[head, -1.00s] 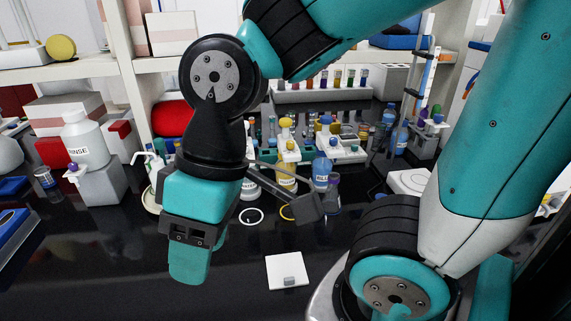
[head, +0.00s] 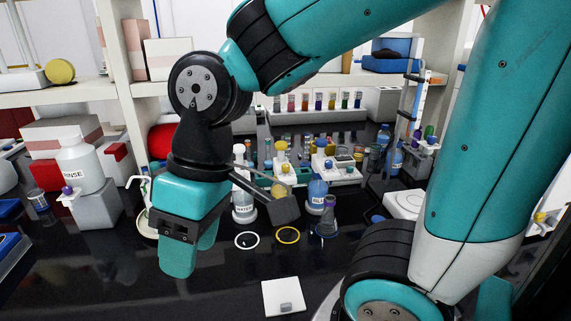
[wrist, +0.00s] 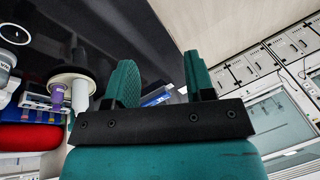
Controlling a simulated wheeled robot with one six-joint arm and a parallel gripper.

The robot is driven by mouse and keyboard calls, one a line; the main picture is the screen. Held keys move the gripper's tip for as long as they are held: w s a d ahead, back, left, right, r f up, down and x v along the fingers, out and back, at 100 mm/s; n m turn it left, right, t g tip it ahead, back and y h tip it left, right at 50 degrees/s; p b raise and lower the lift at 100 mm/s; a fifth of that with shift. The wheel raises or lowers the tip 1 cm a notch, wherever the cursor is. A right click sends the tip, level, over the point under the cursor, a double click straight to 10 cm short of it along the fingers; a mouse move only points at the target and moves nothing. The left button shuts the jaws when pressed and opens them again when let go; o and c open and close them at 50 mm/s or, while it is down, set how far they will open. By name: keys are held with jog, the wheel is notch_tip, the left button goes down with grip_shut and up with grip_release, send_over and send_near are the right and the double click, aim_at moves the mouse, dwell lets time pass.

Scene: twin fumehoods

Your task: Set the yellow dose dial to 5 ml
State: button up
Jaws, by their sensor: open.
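A bottle with a yellow label (head: 280,190) stands on the dark bench behind my arm, partly hidden by a wrist part. I cannot tell which part is the dose dial, and no ml marks are legible. My gripper (head: 190,258) hangs over the bench, left of and nearer than this bottle, touching nothing I can see. In the wrist view my gripper (wrist: 160,80) has its two teal fingers apart with nothing held between them. The yellow dispenser is not recognisable there.
A yellow ring (head: 288,235) and a white ring (head: 247,240) lie before the bottles. A blue bottle (head: 318,190) and a purplish flask (head: 327,218) stand right of the yellow one. A rinse bottle (head: 82,165) stands left. A white plate (head: 283,297) lies in front.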

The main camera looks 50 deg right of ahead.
jog(key=w+d+r+m+h, duration=0.1)
jog(key=w+d+r+m, duration=0.1)
jog(key=w+d, duration=0.35)
jog(key=w+d+r+m+h, duration=0.1)
jog(key=w+d+r+m, duration=0.15)
jog(key=w+d, duration=0.3)
notch_tip(320, 180, up, 2)
jog(key=m+h+p, duration=0.2)
jog(key=m, duration=0.7)
send_over(286, 165)
jog(key=shift+n, duration=0.25)
notch_tip(286, 165, down, 17)
jog(key=p, duration=0.3)
jog(key=shift+r, duration=0.1)
grip_shut()
